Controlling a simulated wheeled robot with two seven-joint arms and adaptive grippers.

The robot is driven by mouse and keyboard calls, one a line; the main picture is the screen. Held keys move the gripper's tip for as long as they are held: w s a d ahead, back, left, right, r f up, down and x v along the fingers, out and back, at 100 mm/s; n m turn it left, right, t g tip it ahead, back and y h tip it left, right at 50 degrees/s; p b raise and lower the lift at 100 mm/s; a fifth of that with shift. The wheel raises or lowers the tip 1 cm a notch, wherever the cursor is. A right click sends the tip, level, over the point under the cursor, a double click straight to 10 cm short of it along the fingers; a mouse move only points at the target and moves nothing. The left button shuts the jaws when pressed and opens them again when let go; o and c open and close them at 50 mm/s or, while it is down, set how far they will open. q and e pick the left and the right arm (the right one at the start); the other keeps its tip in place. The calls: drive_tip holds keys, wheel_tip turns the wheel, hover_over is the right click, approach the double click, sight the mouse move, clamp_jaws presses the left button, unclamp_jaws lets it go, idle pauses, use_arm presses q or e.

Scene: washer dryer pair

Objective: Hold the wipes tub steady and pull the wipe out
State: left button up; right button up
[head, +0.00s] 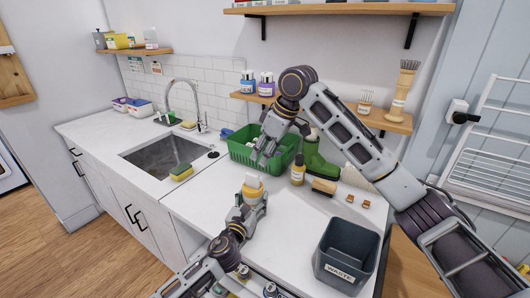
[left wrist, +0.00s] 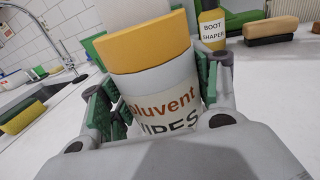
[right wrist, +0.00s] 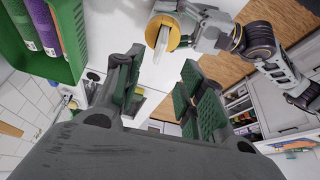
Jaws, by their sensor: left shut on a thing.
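The wipes tub (head: 251,191) is white with a yellow lid and stands on the white counter. In the left wrist view the tub (left wrist: 165,90) has a label ending in "WIPES" and sits between the green-padded fingers of my left gripper (left wrist: 160,100), which is shut on it. In the right wrist view a pale wipe (right wrist: 162,42) sticks out of the yellow lid (right wrist: 177,32). My right gripper (head: 268,151) is above and behind the tub, over the front of the green basket. Its fingers (right wrist: 161,85) are apart with nothing between them.
The green basket (head: 238,150) holds bottles. A boot-shaper bottle (head: 298,172), a brush (head: 324,186) and a green boot (head: 318,158) are right of it. A grey waste bin (head: 345,256) stands at the front right. The sink (head: 168,155) is left; a shelf (head: 385,122) is above the counter.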

sight(254, 174)
drive_tip(key=shift+x, duration=6)
clamp_jaws()
